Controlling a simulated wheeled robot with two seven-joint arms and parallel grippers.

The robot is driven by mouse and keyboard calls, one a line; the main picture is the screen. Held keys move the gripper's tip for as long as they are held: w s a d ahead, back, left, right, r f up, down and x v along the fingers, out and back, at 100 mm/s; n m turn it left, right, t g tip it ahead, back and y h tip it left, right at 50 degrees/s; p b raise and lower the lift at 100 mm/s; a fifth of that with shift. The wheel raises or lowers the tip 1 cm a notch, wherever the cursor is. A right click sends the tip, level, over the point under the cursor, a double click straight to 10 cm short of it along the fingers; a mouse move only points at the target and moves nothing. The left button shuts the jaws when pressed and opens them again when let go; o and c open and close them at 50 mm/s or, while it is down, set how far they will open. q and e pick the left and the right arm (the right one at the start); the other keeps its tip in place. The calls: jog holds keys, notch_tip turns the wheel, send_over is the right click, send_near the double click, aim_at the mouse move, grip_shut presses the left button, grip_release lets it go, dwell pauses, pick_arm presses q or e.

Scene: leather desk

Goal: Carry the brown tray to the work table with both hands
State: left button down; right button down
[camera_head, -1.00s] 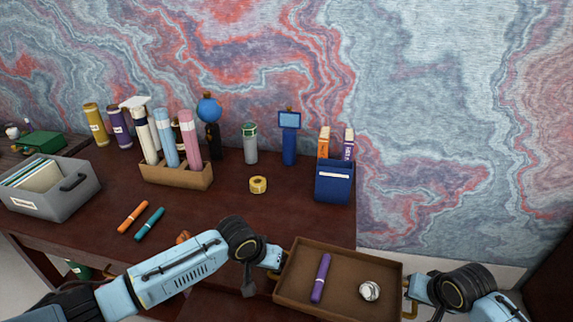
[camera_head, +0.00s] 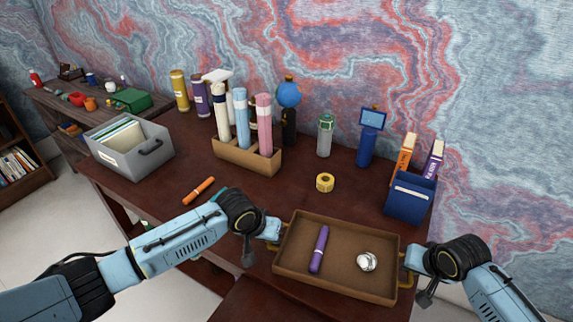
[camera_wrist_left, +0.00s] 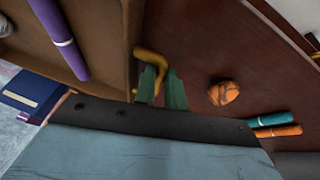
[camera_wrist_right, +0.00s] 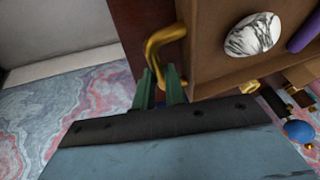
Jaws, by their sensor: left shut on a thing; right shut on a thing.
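The brown tray (camera_head: 340,236) is in the lower middle of the head view, level as far as I can tell. A purple marker (camera_head: 319,249) and a white-grey marbled stone (camera_head: 366,262) lie in it. My left gripper (camera_head: 274,229) is shut on the tray's left brass handle, which shows in the left wrist view (camera_wrist_left: 151,57). My right gripper (camera_head: 410,260) is shut on the right brass handle, seen in the right wrist view (camera_wrist_right: 160,42). The tray covers the front right part of the dark wooden work table (camera_head: 290,193); the gap beneath it is unclear.
A blue box of books (camera_head: 411,200) and yellow tape (camera_head: 325,182) stand just behind the tray. A tube holder (camera_head: 245,158), grey file box (camera_head: 130,150) and orange marker (camera_head: 198,191) are further left. An orange-black lump (camera_wrist_left: 223,93) lies near the left gripper. The middle front has bare room.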

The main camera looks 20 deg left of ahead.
aim_at(274, 251)
pick_arm(q)
jog(key=shift+r, duration=0.4)
pick_arm(e)
jog(key=shift+r, duration=0.4)
pick_arm(q)
jog(key=shift+f, duration=0.3)
pick_arm(e)
jog(key=shift+f, duration=0.25)
